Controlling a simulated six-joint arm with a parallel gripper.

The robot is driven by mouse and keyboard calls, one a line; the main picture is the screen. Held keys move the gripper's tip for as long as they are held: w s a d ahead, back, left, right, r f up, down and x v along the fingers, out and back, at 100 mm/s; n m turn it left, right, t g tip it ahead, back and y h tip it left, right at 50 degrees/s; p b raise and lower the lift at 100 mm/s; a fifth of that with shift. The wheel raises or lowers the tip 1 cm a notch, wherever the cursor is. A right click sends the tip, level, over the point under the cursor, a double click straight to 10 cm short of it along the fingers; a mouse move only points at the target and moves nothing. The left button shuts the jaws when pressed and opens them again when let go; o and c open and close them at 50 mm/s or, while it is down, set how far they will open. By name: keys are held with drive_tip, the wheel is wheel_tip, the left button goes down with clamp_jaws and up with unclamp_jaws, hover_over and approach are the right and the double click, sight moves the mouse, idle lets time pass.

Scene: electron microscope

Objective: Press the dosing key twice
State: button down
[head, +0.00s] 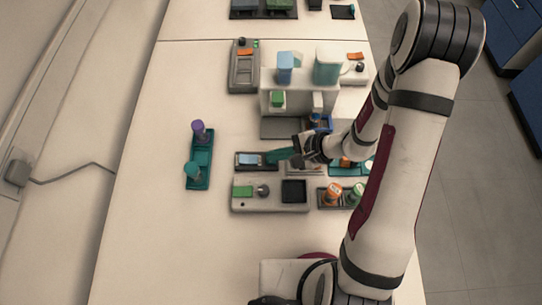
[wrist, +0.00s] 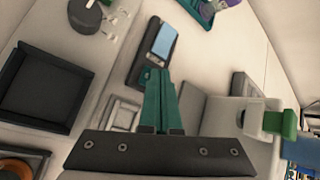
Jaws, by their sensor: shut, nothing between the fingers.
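My gripper (head: 279,156) has teal fingers pressed together with nothing between them. In the wrist view the fingers (wrist: 157,78) point towards the small dark unit with a pale blue display (wrist: 161,40). In the head view this display unit (head: 250,160) is just left of the fingertips; I cannot tell if they touch. A green block (head: 277,98) is on the front of the pale dispenser housing (head: 290,84), behind the gripper. A green block with white parts shows at the right of the wrist view (wrist: 284,124). No label shows which part is the dosing key.
A grey console (head: 270,206) with a green patch, knob and dark square pad stands in front. A teal rack (head: 199,172) with a purple-capped vial is at left. An orange-capped jar (head: 333,192) is at front right. The table's left side is clear.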

drive_tip(key=shift+r, duration=3.45)
drive_tip(key=s+r+n+g+h, duration=0.3)
drive_tip(key=s+r+n, duration=0.3)
drive_tip(key=s+r, duration=0.6)
drive_tip(key=s+d+n+h, duration=0.1)
drive_tip(key=s+d+h, duration=0.3)
drive_tip(key=s, duration=0.3)
drive_tip(key=shift+d+r, duration=0.45)
drive_tip(key=shift+d, duration=0.25)
